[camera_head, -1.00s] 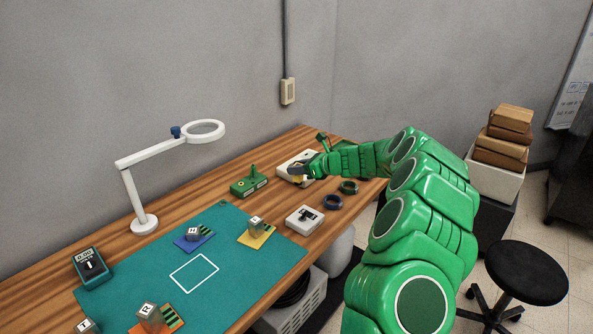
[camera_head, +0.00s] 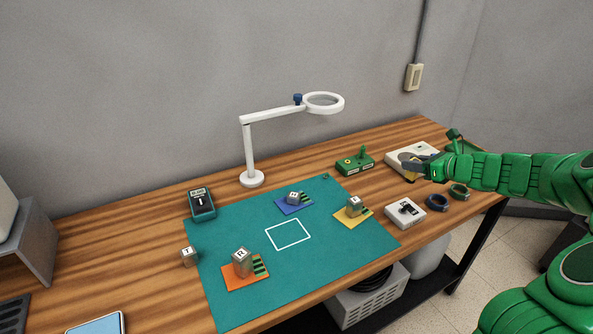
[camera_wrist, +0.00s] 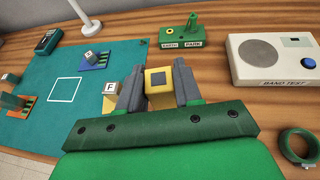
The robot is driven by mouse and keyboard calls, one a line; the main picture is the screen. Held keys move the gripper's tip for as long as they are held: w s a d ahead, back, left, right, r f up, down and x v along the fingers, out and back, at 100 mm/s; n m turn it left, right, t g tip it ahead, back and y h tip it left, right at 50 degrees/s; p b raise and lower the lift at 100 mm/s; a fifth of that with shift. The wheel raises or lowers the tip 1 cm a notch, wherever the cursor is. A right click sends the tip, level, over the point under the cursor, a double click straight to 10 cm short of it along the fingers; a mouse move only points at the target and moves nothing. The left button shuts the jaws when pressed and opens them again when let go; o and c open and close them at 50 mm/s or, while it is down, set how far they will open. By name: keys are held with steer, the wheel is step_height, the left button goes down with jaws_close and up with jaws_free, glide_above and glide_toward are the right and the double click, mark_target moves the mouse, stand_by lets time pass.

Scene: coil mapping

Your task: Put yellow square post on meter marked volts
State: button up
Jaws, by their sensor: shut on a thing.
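My gripper (camera_wrist: 159,88) is shut on the yellow square post (camera_wrist: 158,77), whose top has a dark square; in the head view my gripper (camera_head: 412,165) is beside the white band test box at the right rear. A teal meter (camera_head: 202,206) with a dark dial stands at the mat's far left corner; it also shows in the wrist view (camera_wrist: 47,42). A white meter-like box (camera_head: 405,213) with a black dial sits right of the mat. The label on each is too small to read, so I cannot tell which says volts.
The teal mat (camera_head: 330,265) carries lettered blocks on orange, blue and yellow plates. A magnifier lamp (camera_head: 251,160) stands behind it. A green base with a peg (camera_head: 355,162), the band test box (camera_wrist: 262,60) and two rings (camera_head: 437,202) lie near my gripper.

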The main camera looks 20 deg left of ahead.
steer(key=s+a+r+n+g+y, duration=0.1)
steer(key=s+a, duration=0.2)
steer(key=a, duration=0.7)
steer(key=s+a+r+n+g, duration=0.1)
steer(key=s+a+n, duration=0.1)
steer(key=a, duration=0.8)
steer(key=s+a+n+g+y, duration=0.1)
steer(key=s+a+g, duration=0.15)
steer(key=a, duration=0.65)
steer(key=s+a+r+n+g, duration=0.1)
steer(key=s+a+n+g, duration=0.1)
steer(key=s+a, duration=0.85)
steer(key=s+a+r+n+g, duration=0.1)
steer(key=s+a, duration=0.7)
steer(key=a, duration=0.5)
glide_above(200, 199)
steer(key=shift+y, duration=0.3)
steer(key=shift+f, duration=6.55)
steer(key=shift+f, duration=0.1)
